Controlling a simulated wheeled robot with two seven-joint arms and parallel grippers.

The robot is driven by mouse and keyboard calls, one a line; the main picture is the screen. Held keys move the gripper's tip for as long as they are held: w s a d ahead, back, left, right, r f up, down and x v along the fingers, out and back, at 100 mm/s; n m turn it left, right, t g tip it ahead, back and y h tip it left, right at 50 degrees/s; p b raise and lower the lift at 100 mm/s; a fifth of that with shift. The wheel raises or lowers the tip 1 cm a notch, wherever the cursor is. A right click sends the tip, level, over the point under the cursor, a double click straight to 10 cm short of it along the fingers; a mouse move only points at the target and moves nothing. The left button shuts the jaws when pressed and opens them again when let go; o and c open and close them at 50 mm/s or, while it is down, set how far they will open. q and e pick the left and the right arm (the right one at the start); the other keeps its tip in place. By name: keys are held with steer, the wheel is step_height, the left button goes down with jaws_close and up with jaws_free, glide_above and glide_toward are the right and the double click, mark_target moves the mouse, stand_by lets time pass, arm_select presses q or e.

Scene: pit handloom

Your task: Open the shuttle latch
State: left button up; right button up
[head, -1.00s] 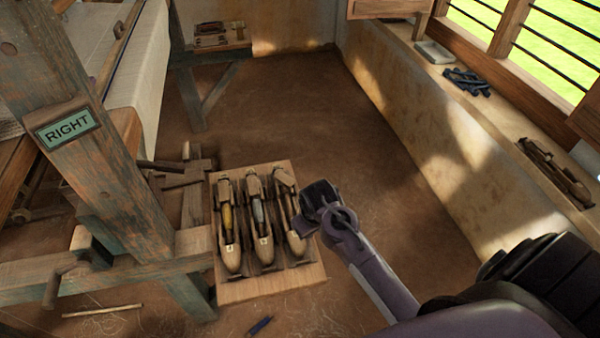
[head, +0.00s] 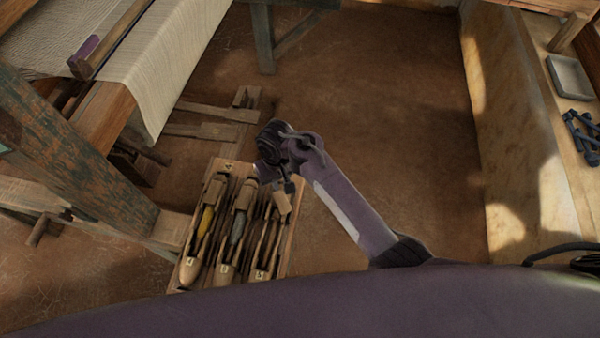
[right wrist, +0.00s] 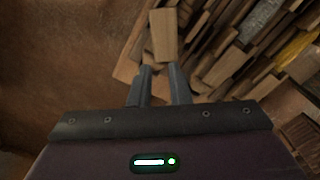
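A wooden tray (head: 283,268) holds three boat-shaped wooden shuttles side by side. The left shuttle (head: 190,268) has a yellow bobbin and the middle shuttle (head: 226,270) a grey one. I see no coloured bobbin in the right shuttle (head: 263,268). A wooden block (head: 282,201) is at the right shuttle's far end; it also shows just beyond my fingertips in the right wrist view (right wrist: 163,36). My right gripper (head: 288,186) points down at that block. Its fingers (right wrist: 160,70) are apart; contact with the block is unclear. My left gripper is out of view.
The loom's wooden post (head: 75,150) and pale cloth (head: 170,60) stand left of the tray. The earth floor (head: 400,130) to the right is clear. A ledge at far right bears a grey tray (head: 570,77) and dark blue pieces (head: 582,135).

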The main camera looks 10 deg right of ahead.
mark_target(280, 197)
steer(key=shift+s+a+f, duration=0.1)
steer(key=shift+a+f, duration=0.05)
steer(key=shift+a, duration=0.05)
steer(key=shift+s+a+f, duration=0.15)
steer(key=shift+f, duration=0.4)
steer(key=shift+s+a+f, duration=0.1)
steer(key=shift+a+f, duration=0.05)
steer(key=shift+f, duration=0.4)
step_height(280, 197, down, 4)
steer(key=shift+w+d+r, duration=0.1)
steer(key=shift+w+d, duration=0.05)
steer(key=shift+f, duration=0.6)
jaws_close()
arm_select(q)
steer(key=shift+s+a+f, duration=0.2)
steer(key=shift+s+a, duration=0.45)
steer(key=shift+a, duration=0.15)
